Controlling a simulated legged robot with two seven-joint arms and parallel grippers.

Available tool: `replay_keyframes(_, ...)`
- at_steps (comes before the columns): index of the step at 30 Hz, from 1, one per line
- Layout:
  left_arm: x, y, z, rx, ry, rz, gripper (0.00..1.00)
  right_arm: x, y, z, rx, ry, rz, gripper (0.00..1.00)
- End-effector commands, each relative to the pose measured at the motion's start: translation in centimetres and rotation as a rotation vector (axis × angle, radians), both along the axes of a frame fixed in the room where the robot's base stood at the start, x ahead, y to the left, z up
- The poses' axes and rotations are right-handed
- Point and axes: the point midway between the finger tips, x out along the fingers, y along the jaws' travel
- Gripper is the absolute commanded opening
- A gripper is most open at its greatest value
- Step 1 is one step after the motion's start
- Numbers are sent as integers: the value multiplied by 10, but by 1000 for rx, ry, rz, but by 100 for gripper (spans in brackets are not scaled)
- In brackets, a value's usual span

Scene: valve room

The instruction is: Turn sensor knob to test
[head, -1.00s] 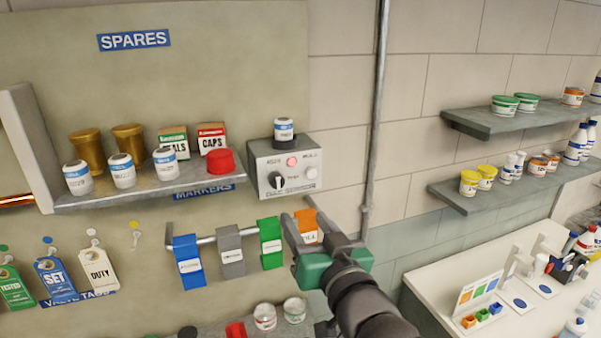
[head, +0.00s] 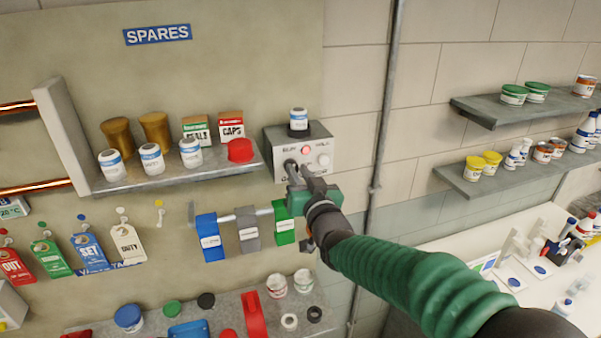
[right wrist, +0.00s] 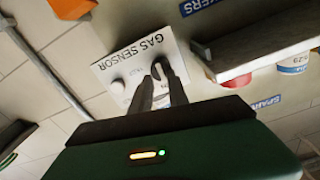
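The gas sensor (head: 321,133) is a grey box on the wall at the right end of the shelf, with a lit red button and a pale round button on its face. Its dark knob (head: 291,164) is at the lower left of that face, partly hidden by my right gripper (head: 300,172). In the right wrist view the sensor's white face (right wrist: 118,68) reads GAS SENSOR upside down. There the fingers of my right gripper (right wrist: 155,82) stand apart at the knob, with a pale gap between them. Contact with the knob is unclear. My left gripper is not in view.
A labelled jar (head: 299,120) stands on top of the sensor. The spares shelf (head: 165,178) with jars, boxes and a red cap (head: 240,150) is just left. Blue, grey and green tags (head: 248,235) hang below. A vertical pipe (head: 385,130) runs to the right.

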Motion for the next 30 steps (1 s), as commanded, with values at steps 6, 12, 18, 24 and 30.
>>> replay_keyframes(6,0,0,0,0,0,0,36,-2,5,-4,0,7,17,0)
replay_keyframes(12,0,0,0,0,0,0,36,-1,3,-5,1,10,16,0)
replay_keyframes(18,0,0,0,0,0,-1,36,-1,3,-5,-1,10,13,0)
replay_keyframes(24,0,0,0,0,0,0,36,-1,2,-5,0,10,13,0)
replay_keyframes(30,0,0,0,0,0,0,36,0,2,-5,1,10,13,0)
